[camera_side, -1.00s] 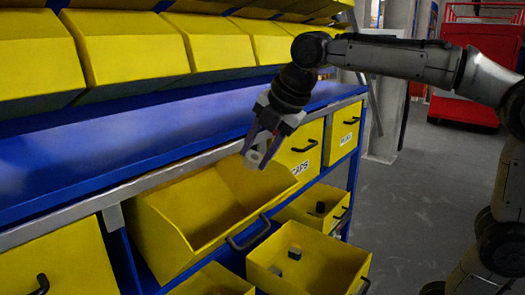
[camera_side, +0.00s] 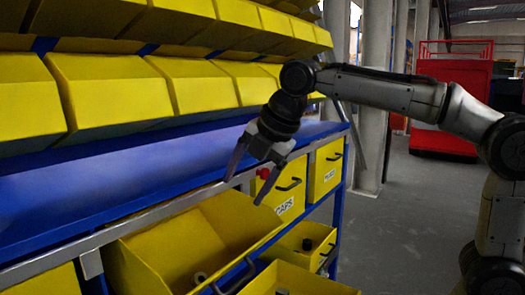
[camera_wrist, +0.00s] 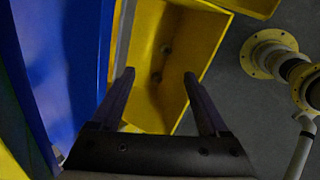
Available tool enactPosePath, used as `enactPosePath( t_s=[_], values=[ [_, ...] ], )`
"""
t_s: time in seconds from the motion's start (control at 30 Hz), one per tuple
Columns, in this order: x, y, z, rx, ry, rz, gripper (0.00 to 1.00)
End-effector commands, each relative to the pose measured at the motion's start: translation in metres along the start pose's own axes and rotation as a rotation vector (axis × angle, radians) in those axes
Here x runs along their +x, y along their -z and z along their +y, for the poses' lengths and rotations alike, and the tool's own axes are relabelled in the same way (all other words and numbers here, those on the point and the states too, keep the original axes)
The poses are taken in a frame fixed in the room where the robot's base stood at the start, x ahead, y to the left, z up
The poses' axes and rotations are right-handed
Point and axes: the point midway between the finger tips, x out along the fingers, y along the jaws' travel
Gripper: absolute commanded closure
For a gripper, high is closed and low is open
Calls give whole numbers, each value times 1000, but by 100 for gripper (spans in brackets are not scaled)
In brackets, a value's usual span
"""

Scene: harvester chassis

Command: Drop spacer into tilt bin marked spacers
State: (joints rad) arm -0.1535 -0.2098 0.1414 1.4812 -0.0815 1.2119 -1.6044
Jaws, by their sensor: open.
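The wrist view also shows the gripper (camera_wrist: 159,73) open and empty. The bin's own label is not visible.
A closed bin marked CAPS (camera_side: 286,192) and another labelled bin (camera_side: 325,170) stand to the right. Lower open yellow bins (camera_side: 303,246) hold small dark parts. A blue shelf (camera_side: 110,180) with a grey front rail runs behind, under rows of yellow bins.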

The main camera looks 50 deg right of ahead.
Motion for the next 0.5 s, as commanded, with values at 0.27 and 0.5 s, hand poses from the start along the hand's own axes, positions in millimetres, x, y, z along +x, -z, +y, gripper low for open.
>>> enactPosePath(
  t_s=[0.27, 0.5],
  values=[
    [-63, 0, 1, -1, -7, 0, 22],
    [-98, 0, 1, 0, -4, -1, 22]
  ],
)
